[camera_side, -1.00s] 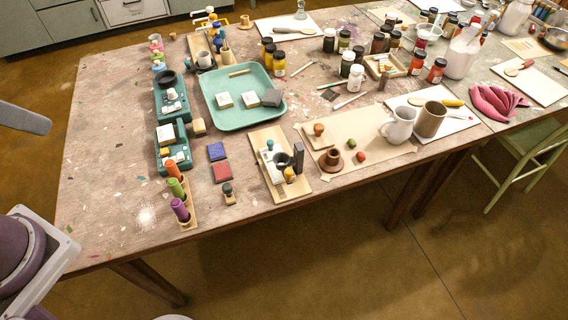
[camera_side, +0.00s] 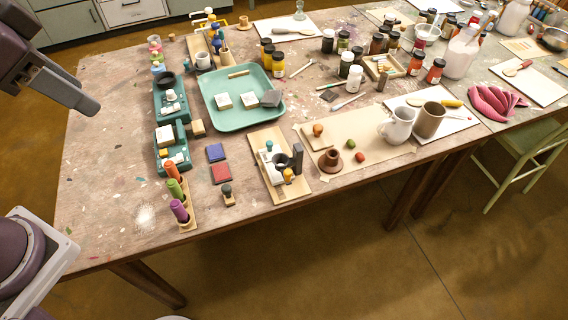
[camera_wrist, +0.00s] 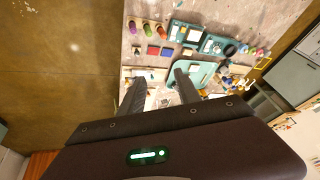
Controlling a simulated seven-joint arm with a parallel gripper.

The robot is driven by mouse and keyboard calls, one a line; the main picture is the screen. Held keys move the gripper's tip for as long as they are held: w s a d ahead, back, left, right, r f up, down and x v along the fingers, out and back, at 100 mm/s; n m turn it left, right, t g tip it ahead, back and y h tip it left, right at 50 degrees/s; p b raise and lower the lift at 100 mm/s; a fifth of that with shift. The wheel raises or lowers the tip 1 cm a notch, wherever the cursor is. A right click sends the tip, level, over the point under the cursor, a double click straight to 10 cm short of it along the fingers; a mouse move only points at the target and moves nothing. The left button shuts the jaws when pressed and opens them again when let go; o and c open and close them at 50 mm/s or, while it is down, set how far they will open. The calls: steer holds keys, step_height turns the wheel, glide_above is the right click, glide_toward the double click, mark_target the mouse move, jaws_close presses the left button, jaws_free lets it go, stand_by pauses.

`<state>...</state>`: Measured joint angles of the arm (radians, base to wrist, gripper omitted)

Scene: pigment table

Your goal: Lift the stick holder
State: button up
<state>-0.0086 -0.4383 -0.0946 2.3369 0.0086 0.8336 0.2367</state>
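The stick holder (camera_side: 192,217) is a narrow pale wooden strip near the table's front left edge. An orange stick (camera_side: 172,172), a green stick (camera_side: 176,188) and a purple stick (camera_side: 180,210) stand in it, leaning. In the wrist view the sticks (camera_wrist: 147,29) show at the top, beyond my fingertips and a little left. My gripper (camera_side: 86,102) is at the upper left of the side view, above and apart from the holder. In the wrist view its two fingers (camera_wrist: 159,76) are spread with nothing held between them.
Right of the holder are a small stamp (camera_side: 227,194), a red pad (camera_side: 221,173) and a blue pad (camera_side: 216,152). Teal boxes (camera_side: 172,148) stand behind it, with a teal tray (camera_side: 240,112) farther right. The table left of the holder is mostly clear.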

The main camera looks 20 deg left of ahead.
steer(key=w+d+f+m+g, duration=0.1)
steer(key=w+d+f+m, duration=0.15)
steer(key=w, duration=0.25)
steer(key=w+d+f+m, duration=0.2)
steer(key=w+m, duration=0.1)
steer(key=w, duration=0.2)
steer(key=m+g+h, duration=0.3)
steer(key=m+h, duration=0.1)
steer(key=m, duration=0.4)
glide_toward(288, 171)
steer(key=shift+m+g+h, duration=0.3)
steer(key=shift+m+h, duration=0.05)
steer(key=shift+h, duration=0.05)
steer(key=x, duration=0.7)
steer(key=shift+w+a+f, duration=0.15)
steer(key=shift+w+a, duration=0.05)
steer(key=shift+a, duration=0.15)
steer(key=shift+d+f, duration=0.15)
steer(key=shift+f, duration=0.3)
jaws_close()
